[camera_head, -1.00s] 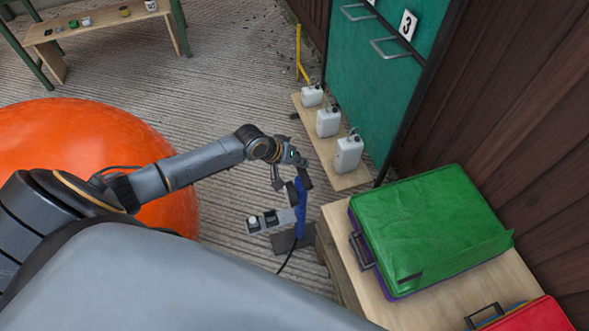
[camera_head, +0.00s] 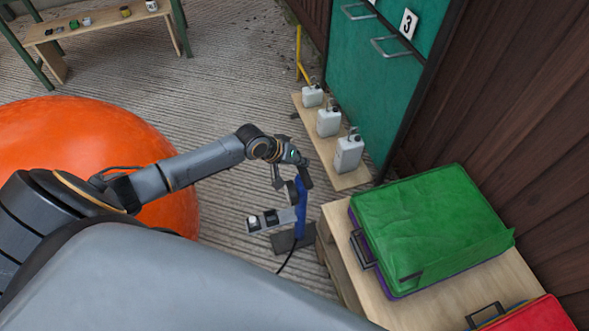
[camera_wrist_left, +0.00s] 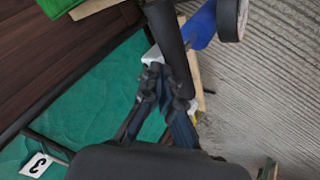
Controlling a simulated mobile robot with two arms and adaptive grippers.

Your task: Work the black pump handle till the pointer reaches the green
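The blue pump body (camera_head: 300,205) stands upright on a dark foot plate (camera_head: 292,241) beside the wooden table. A grey bracket with a white-topped part (camera_head: 265,220) juts out to its left; I cannot make out a pointer or green zone. My left gripper (camera_head: 291,182) is at the pump's top, fingers apart and pointing down. In the left wrist view, the black handle bar (camera_wrist_left: 172,45) crosses close in front of my left gripper (camera_wrist_left: 166,88); whether it touches a finger is unclear. The blue body (camera_wrist_left: 203,25) and a round pale-faced part (camera_wrist_left: 232,18) also show there. My right gripper is out of view.
A wooden table (camera_head: 400,305) with a green case (camera_head: 430,230) and a red case (camera_head: 535,315) is close right of the pump. White bottles (camera_head: 348,154) stand on a board behind. An orange ball (camera_head: 90,140) lies left, below my arm.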

